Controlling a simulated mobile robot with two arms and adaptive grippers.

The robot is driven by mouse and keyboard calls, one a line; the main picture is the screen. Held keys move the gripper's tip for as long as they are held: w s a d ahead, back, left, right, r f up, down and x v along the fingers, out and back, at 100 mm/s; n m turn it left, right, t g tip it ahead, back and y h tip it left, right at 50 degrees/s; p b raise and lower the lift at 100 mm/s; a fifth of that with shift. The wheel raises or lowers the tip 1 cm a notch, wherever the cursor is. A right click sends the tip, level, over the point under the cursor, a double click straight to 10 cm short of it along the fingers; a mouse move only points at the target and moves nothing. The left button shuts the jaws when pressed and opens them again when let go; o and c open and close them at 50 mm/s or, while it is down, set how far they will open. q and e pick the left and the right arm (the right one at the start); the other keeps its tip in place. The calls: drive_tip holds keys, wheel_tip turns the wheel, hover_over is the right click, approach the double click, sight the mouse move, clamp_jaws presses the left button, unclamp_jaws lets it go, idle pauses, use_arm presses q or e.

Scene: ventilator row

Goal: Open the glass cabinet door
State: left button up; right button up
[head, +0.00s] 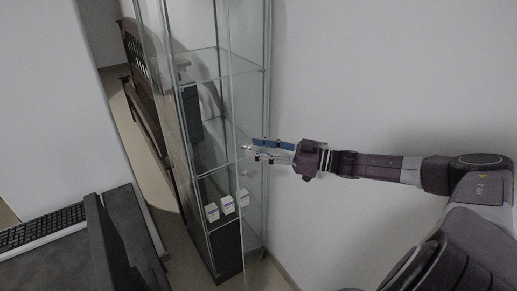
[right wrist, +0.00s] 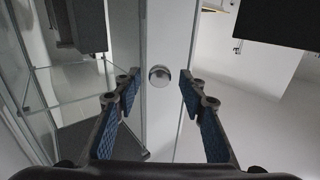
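The glass cabinet (head: 218,62) stands upright in the middle of the head view, with clear panes, metal edges and glass shelves. My right gripper (head: 250,153) reaches in from the right, with its fingertips at the front edge of the glass door (head: 240,195). In the right wrist view, the round metal knob (right wrist: 159,76) sits between the fingertips of the same gripper (right wrist: 158,87). The blue-padded fingers are apart, with a gap on each side of the knob. I cannot tell whether the door is fully closed. My left gripper is not in view.
Several small white boxes (head: 228,205) stand low in the cabinet. A plain wall (head: 360,70) is close on the right. A dark wooden bench (head: 143,85) is behind on the left. A desk with a keyboard (head: 38,229) fills the lower left.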

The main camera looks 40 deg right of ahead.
drive_tip(key=shift+r, duration=0.1)
approach(240, 116)
drive_tip(key=x, duration=0.4)
drive_tip(key=shift+w, duration=0.4)
drive_tip(key=shift+a, duration=0.1)
